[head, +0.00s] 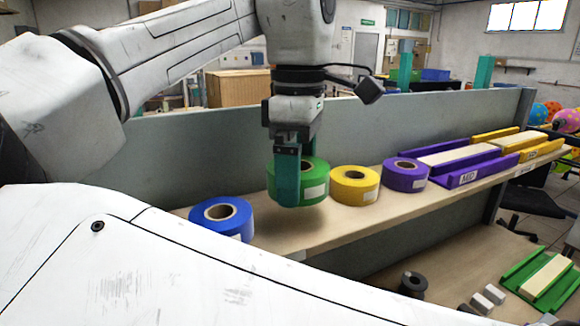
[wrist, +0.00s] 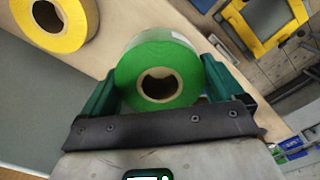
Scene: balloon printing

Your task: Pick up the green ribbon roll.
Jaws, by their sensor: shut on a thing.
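The green ribbon roll (head: 313,181) is between the fingers of my gripper (head: 288,178) above the wooden shelf in the head view. My gripper is shut on it, with one teal finger in front of the roll. In the wrist view the green roll (wrist: 150,72) sits between both fingers of my gripper (wrist: 158,85), its cardboard core facing the camera. A shadow lies on the shelf below the roll, and it looks slightly raised. Part of the roll is hidden by the near finger in the head view.
On the shelf (head: 300,228), a blue roll (head: 232,218) stands left of the green one. A yellow roll (head: 354,185) and a purple roll (head: 405,174) stand to its right. Purple and yellow trays (head: 470,175) lie farther right. A grey panel (head: 180,160) rises behind the shelf.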

